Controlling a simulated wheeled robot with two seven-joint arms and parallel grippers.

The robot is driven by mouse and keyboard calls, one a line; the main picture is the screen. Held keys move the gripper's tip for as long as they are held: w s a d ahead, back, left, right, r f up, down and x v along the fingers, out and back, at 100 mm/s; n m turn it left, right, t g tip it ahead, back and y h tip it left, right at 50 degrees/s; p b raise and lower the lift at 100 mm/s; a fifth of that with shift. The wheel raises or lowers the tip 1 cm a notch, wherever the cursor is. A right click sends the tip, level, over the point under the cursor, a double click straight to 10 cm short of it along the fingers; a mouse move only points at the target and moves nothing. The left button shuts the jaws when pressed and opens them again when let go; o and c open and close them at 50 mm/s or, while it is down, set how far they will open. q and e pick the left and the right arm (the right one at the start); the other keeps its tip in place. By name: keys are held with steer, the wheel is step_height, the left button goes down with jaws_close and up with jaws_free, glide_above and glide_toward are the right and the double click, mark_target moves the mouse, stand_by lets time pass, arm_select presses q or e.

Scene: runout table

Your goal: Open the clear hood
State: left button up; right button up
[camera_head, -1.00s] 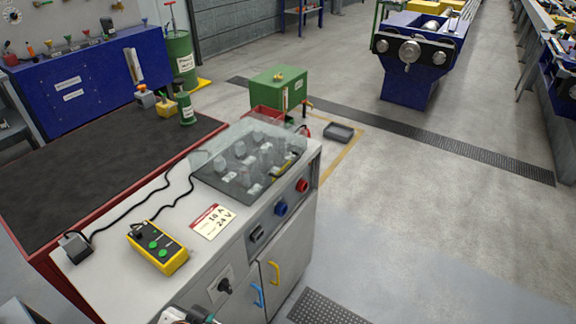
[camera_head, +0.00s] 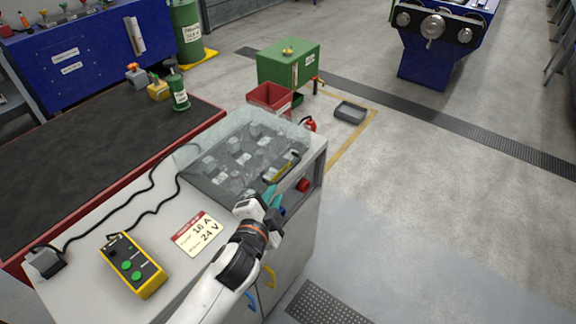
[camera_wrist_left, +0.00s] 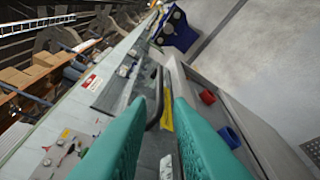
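The clear hood (camera_head: 222,138) is down over a dark panel with several knobs on the grey cabinet's top. Its black handle (camera_head: 282,167) with a yellow strip is on the hood's right front edge. My left gripper (camera_head: 273,195), with teal fingers, is at the front edge of the cabinet, just short of the handle in the head view. In the left wrist view the gripper (camera_wrist_left: 160,103) is open, and the handle (camera_wrist_left: 154,98) shows beyond and between its fingers. I cannot tell whether they touch it. My right gripper is out of view.
A yellow button box (camera_head: 133,266) with a black cable and a rating label (camera_head: 198,235) lie on the cabinet top. A red knob (camera_head: 304,185) sticks out of the front. A red bin (camera_head: 270,98) and green box (camera_head: 289,64) stand behind. Open floor lies to the right.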

mark_target(284, 176)
arm_select(q)
steer(key=x, duration=0.5)
steer(key=shift+r, duration=0.1)
steer(key=x, duration=0.4)
steer(key=shift+w, duration=0.1)
steer(key=shift+w+d+f, duration=0.1)
steer(key=shift+w+f, duration=0.2)
steer(key=shift+w, duration=0.3)
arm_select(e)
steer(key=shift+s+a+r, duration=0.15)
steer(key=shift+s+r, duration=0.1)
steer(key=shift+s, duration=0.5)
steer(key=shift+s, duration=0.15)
arm_select(q)
jaws_close()
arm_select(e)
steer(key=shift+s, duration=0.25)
